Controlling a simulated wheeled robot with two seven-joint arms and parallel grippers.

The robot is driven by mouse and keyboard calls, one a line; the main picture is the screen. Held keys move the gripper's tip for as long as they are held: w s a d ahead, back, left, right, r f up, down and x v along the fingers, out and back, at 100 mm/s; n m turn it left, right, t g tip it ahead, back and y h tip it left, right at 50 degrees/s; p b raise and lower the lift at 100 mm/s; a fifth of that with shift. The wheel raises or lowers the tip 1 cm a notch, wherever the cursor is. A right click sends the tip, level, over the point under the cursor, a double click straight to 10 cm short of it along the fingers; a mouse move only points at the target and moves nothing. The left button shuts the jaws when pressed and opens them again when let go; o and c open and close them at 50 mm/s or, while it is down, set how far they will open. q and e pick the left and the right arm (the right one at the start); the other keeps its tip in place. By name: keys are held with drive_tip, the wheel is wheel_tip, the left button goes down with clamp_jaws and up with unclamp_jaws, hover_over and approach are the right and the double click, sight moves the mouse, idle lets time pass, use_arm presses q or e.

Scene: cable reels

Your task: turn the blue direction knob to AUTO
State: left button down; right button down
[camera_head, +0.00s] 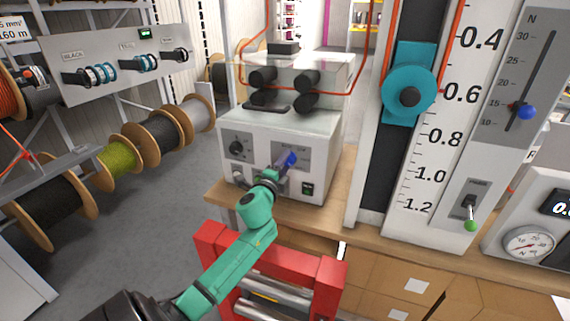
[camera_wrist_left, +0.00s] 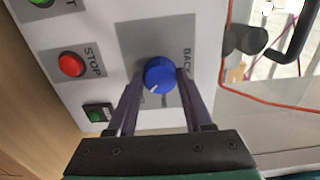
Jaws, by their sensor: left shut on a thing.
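The blue direction knob (camera_wrist_left: 159,73) sits on a grey plate on the front of a white machine box (camera_head: 250,128). Its white pointer mark points down and slightly left in the left wrist view. Part of a label reading BACK shows beside it; the AUTO label is not legible. My left gripper (camera_wrist_left: 160,80) has its two dark fingers on opposite sides of the knob and is shut on it. In the head view the knob (camera_head: 291,158) shows at the end of my green left arm, its lower side partly hidden by the fingers. My right gripper is not in view.
A red STOP button (camera_wrist_left: 71,65) and a green-lit switch (camera_wrist_left: 98,113) are beside the knob. A black knob (camera_head: 236,149) is farther left on the box. A red frame (camera_head: 330,285) stands below the bench. A teal pulley (camera_head: 409,92) and scale board are right.

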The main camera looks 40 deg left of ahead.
use_arm(q)
drive_tip(key=shift+c, duration=1.5)
unclamp_jaws()
drive_tip(key=b+v, duration=0.2)
drive_tip(key=v, duration=1.2)
drive_tip(key=shift+s, duration=0.25)
drive_tip(key=shift+d, duration=0.15)
